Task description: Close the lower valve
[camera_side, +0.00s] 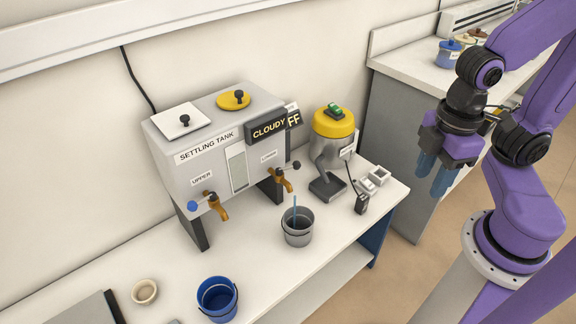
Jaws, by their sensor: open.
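The grey settling tank (215,170) stands on legs on the white bench against the wall. Its lower valve (283,178) is a brass tap at the front right, with a dark-ended lever pointing right. A thin blue stream (295,207) runs down below this tap into a grey bucket (297,238). The upper valve (213,204), with a blue-ended lever pointing left, sits at the front left. My gripper (433,174) is open and empty, its blue fingers pointing down. It is to the right of the tank, well apart from the lower valve.
A dark "CLOUDY" sign (267,127) hangs at the tank's right, before a partly hidden "FF" sign. A yellow-topped machine (333,122) stands right of the tank. A blue bucket (217,299) and a cream bowl (145,291) are at the front left. Small items (368,185) lie at the bench's right.

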